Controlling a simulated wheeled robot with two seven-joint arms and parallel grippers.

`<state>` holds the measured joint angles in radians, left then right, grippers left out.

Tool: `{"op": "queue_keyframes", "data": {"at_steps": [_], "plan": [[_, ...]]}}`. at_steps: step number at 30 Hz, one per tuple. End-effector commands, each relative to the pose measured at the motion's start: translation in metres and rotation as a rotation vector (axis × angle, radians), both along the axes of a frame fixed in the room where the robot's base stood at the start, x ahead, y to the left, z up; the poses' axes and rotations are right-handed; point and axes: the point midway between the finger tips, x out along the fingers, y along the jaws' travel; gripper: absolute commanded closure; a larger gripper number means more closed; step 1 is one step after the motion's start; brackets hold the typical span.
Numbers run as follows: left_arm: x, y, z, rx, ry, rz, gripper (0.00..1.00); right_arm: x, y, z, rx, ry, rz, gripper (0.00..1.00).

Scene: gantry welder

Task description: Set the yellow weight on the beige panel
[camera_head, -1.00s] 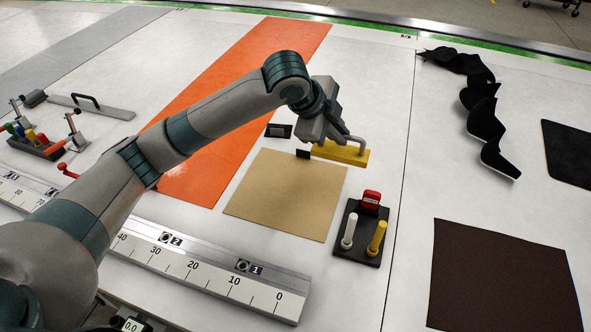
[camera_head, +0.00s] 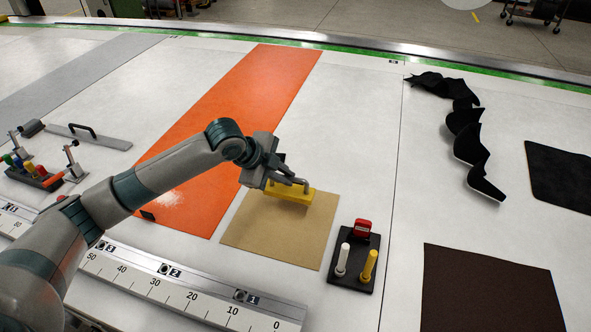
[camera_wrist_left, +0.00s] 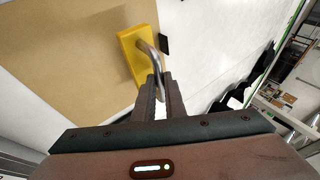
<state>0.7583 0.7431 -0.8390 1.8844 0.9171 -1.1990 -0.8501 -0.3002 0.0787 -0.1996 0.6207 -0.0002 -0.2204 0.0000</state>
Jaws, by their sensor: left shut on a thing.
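The yellow weight (camera_head: 291,195) is a flat bar with a metal handle on top. It is over the far part of the beige panel (camera_head: 277,238). My left gripper (camera_head: 287,182) is shut on the weight's handle. In the left wrist view the weight (camera_wrist_left: 135,55) lies over the panel's edge region (camera_wrist_left: 70,70), and the fingers (camera_wrist_left: 158,95) close on the handle. I cannot tell whether the weight touches the panel or hangs just above it. My right gripper is not in view.
A black stand (camera_head: 352,270) with a white and a yellow marker and a red item is right of the panel. An orange strip (camera_head: 215,150) lies to its left. A ruler (camera_head: 190,290) runs in front. A dark brown sheet (camera_head: 490,290) lies at right.

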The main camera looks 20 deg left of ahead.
Motion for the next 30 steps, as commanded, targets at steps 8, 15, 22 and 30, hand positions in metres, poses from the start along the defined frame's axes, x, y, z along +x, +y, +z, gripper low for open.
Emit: {"op": "queue_keyframes", "data": {"at_steps": [8, 15, 22, 30], "plan": [[0.001, 0.001, 0.002, -0.003, -0.006, 0.0, 1.0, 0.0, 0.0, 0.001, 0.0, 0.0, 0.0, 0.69], [0.001, 0.001, -0.005, -0.004, -0.003, 0.001, 1.0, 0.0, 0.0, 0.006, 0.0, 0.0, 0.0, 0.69], [0.001, 0.001, -0.029, -0.003, -0.002, 0.001, 1.0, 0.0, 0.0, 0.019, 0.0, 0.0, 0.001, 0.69], [0.001, 0.001, -0.038, -0.003, -0.006, 0.001, 1.0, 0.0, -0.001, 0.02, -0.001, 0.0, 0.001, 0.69]]}}
